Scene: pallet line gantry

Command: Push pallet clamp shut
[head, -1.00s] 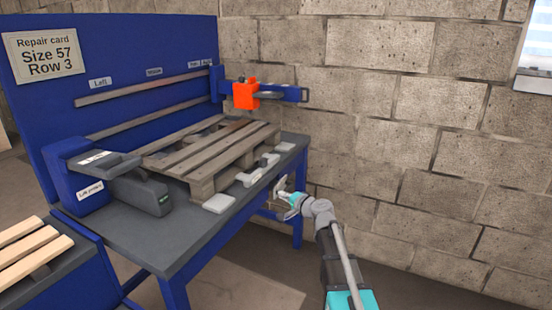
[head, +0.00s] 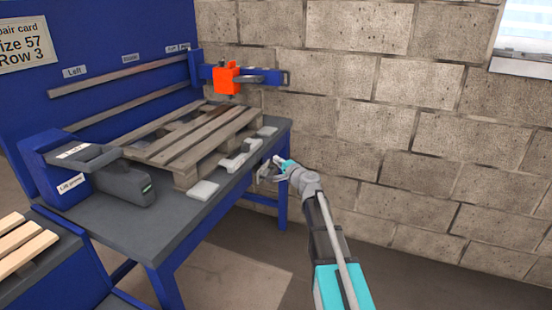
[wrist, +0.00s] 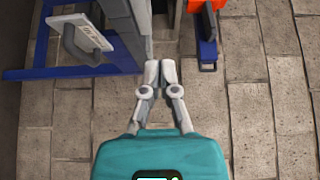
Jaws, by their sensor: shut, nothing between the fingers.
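A worn wooden pallet (head: 192,137) lies on the dark grey top of a blue bench. Light grey clamp-like pieces (head: 238,158) sit along the bench edge beside the pallet; I cannot tell for sure which is the pallet clamp or how far it stands open. My gripper (head: 268,172) is shut and empty, just outside that edge. In the wrist view, my gripper's fingertips (wrist: 160,70) are together, close to a grey member. A white labelled plate with a grey handle (wrist: 86,38) is to their left; its label is unreadable.
An orange block (head: 227,78) rides on a blue rail above the bench's far end; it also shows in the wrist view (wrist: 206,5). A grey unit on a blue post (head: 122,182) stands at the bench's left. A block wall (head: 400,120) closes the right side.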

